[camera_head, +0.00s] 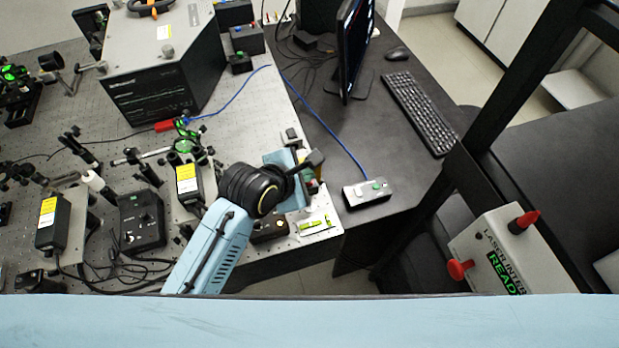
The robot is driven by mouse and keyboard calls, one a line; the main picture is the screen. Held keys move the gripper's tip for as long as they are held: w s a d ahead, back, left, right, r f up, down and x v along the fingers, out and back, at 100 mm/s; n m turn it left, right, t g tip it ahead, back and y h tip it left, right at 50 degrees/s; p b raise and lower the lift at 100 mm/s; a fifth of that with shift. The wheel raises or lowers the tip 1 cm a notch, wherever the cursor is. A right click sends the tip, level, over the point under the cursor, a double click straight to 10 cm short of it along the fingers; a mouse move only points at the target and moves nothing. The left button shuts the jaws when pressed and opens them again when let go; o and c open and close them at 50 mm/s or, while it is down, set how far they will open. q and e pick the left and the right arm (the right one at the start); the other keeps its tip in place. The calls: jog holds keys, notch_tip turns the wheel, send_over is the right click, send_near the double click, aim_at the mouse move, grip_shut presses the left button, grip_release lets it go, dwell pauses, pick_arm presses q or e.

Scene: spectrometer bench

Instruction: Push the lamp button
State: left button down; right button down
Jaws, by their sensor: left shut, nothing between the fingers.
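A small grey control box (367,193) with a green button (376,185) on top lies on the dark desk, right of the optical bench. A blue cable runs to it. I cannot read any label that names it as the lamp's. My left gripper (315,158) is shut and empty over the right edge of the bench. It is left of and a little behind the control box, apart from it in the picture. The gripper's body partly hides the small items at the bench corner. My right gripper is not in view.
The perforated optical bench (75,100) holds a large grey instrument (160,75) and several optics mounts. A monitor (355,45), keyboard (420,112) and mouse (398,53) stand on the desk. A laser interlock box (497,255) with red knobs is at lower right. Desk around the control box is clear.

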pick_arm(q)
jog(key=shift+f, duration=0.15)
jog(key=shift+f, duration=0.35)
dwell(0.6)
jog(key=shift+r+p, duration=0.55)
jog(key=shift+p, duration=0.05)
notch_tip(320, 180, up, 6)
jog(key=shift+f, duration=0.1)
dwell(0.5)
